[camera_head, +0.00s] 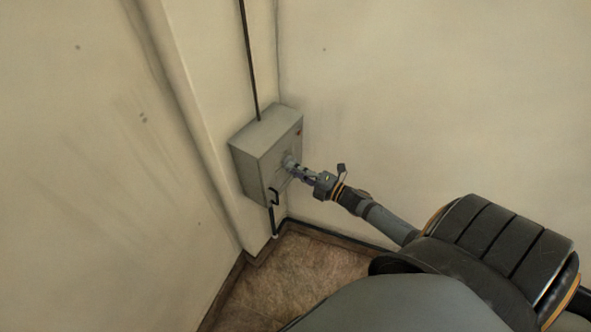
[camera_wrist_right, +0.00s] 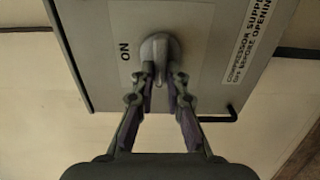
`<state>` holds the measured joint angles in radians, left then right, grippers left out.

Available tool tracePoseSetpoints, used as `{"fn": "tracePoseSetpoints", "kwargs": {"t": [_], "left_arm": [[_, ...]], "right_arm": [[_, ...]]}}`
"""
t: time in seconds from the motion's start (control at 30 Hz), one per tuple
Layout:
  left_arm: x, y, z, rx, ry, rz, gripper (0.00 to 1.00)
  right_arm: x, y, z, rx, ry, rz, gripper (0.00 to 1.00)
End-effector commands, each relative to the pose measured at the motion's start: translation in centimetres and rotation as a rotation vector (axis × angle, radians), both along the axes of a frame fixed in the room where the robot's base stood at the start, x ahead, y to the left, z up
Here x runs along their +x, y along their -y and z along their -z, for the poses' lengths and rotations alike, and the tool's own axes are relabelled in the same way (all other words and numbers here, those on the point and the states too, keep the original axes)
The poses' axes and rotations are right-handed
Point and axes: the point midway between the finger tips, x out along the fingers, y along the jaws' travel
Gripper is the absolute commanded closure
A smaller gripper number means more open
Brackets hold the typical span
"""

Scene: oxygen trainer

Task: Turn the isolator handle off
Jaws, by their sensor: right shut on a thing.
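The grey isolator box (camera_head: 258,150) is mounted on the wall near the corner. Its isolator handle (camera_wrist_right: 160,50) is a grey knob on the front face, beside the label "ON" in the right wrist view. My right gripper (camera_head: 292,166) reaches in from the right in the head view. In the right wrist view its fingertips (camera_wrist_right: 160,78) are at the lower end of the handle and shut on it. The fingers partly hide that end of the handle. My left gripper is not in view.
A dark conduit (camera_head: 250,60) runs up the wall from the box's top. A warning label (camera_wrist_right: 248,40) is on the front face. Walls close in on both sides; the tiled floor (camera_head: 290,275) is bare.

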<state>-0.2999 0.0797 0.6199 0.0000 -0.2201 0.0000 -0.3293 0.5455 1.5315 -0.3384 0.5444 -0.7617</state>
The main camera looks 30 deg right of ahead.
Motion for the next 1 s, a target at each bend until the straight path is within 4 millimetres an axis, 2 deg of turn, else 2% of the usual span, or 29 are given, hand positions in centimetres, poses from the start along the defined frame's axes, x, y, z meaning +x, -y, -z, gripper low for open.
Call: {"fn": "tracePoseSetpoints", "kwargs": {"t": [0.47, 0.5, 0.63, 0.9, 1.0], "left_arm": [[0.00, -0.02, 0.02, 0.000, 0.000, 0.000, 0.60], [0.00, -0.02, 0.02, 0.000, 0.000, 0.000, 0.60], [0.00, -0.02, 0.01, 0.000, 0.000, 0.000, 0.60], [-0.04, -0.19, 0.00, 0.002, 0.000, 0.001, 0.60], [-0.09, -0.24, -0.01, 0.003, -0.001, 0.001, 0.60]], "right_arm": [[-0.06, 0.03, 0.18, -0.012, 0.002, 0.001, 1.00], [-0.06, 0.03, 0.18, -0.012, 0.002, 0.001, 0.82], [-0.05, 0.02, 0.14, -0.011, 0.001, 0.001, 0.64], [-0.05, 0.03, 0.07, -0.010, 0.003, 0.000, 0.64], [-0.65, 0.28, 0.14, -0.012, 0.001, -0.001, 0.64]]}}
